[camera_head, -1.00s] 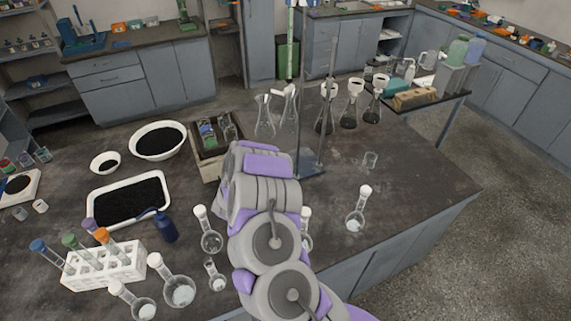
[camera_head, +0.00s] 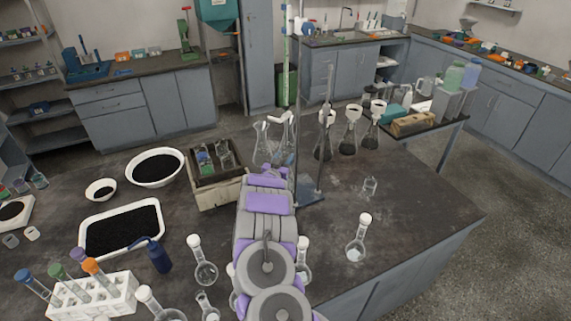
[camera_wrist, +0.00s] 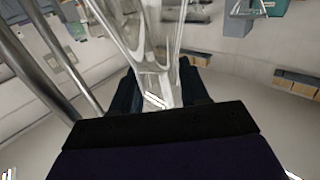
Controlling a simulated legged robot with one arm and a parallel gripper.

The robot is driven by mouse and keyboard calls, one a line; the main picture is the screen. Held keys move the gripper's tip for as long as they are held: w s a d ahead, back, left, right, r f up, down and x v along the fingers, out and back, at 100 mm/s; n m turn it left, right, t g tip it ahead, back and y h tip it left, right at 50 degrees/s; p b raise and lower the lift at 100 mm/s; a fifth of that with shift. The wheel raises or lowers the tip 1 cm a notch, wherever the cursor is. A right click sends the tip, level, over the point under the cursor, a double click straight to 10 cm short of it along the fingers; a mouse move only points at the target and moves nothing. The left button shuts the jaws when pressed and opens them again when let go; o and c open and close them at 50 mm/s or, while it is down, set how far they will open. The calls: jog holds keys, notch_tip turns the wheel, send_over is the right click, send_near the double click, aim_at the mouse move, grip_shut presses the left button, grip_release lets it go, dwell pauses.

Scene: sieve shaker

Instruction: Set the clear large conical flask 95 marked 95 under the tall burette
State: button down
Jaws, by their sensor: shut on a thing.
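My gripper (camera_wrist: 158,95) is shut on clear glass in the wrist view, where a conical flask (camera_wrist: 150,40) flares out between the dark fingers. A small white mark on that glass is too blurred to read. In the head view two clear conical flasks (camera_head: 271,145) stand close together just beyond my gripper (camera_head: 268,168); my arm hides the contact and I cannot tell which one is held. A tall upright stand, apparently the burette's, has its base (camera_head: 309,192) right of my gripper. Metal rods (camera_wrist: 45,75) show at left in the wrist view.
Several flasks with dark contents (camera_head: 348,142) stand behind the stand. A wooden box (camera_head: 217,192) is left of my arm. A small beaker (camera_head: 370,186) and a round flask (camera_head: 358,240) are at right. The bench between them is clear.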

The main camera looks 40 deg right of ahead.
jog(key=shift+x, duration=0.8)
jog(key=shift+w+d+r, duration=0.1)
jog(key=shift+w, duration=0.1)
notch_tip(320, 180, down, 3)
jog(key=shift+w+f+b, duration=0.1)
jog(key=shift+f+b, duration=0.15)
jog(key=shift+b, duration=0.4)
jog(key=shift+d, duration=0.25)
jog(key=c, duration=1)
grip_release()
jog(key=shift+f, duration=0.1)
jog(key=o, duration=0.4)
jog(key=shift+o, duration=0.2)
jog(key=shift+a, duration=0.25)
jog(key=p+v, duration=0.2)
jog(key=v, duration=1)
